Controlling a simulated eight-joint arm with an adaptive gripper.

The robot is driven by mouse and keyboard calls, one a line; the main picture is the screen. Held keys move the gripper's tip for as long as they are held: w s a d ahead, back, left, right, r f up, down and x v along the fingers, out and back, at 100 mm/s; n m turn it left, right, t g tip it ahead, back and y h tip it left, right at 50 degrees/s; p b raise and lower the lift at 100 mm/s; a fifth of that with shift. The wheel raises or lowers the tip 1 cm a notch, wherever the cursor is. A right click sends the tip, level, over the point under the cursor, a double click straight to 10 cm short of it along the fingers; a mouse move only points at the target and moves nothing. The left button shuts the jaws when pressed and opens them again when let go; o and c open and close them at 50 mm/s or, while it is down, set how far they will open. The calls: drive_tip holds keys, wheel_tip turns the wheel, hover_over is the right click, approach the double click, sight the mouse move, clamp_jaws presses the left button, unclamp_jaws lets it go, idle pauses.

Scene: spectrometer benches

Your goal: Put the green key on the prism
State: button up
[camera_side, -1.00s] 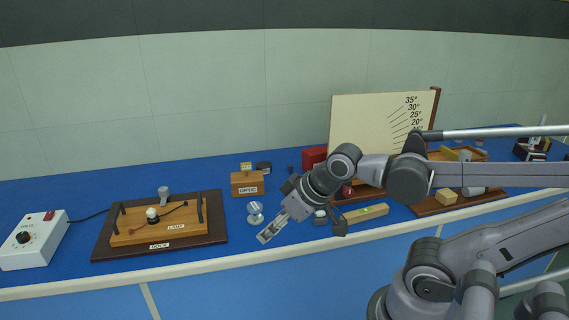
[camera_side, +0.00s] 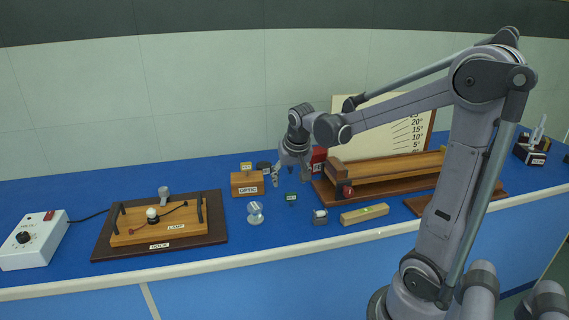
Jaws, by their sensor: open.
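A small dark green piece with a pale label (camera_side: 291,197), which looks like the green key, stands on the blue bench top. My gripper (camera_side: 290,182) is open and points down just above and behind it in the picture, with its fingers spread to either side and nothing between them. I cannot pick out the prism for certain. A pale, shiny round piece (camera_side: 255,213) stands to the left of the green piece, and a small dark block with a white top (camera_side: 320,217) stands to its right.
A wooden OPTIC block (camera_side: 247,184) and the lamp board on its dark dock (camera_side: 103,245) are at the left. A wooden rail bench (camera_side: 385,171) with an angle scale (camera_side: 375,115) lies right of my gripper. A yellow level (camera_side: 364,214) lies in front.

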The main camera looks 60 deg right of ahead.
sight(291, 194)
drive_tip(key=shift+m, duration=0.3)
drive_tip(key=x, duration=0.3)
drive_tip(key=d+x, duration=0.1)
drive_tip(key=x, duration=0.2)
drive_tip(key=shift+d+f, duration=0.1)
drive_tip(key=shift+d, duration=0.2)
drive_tip(key=shift+s+d+x, duration=0.1)
drive_tip(key=shift+s+x, duration=0.05)
drive_tip(key=shift+x, duration=1.15)
drive_tip(key=shift+s+d+x, duration=0.15)
drive_tip(key=shift+x, duration=1.15)
drive_tip(key=shift+c, duration=0.3)
drive_tip(key=c, duration=1.2)
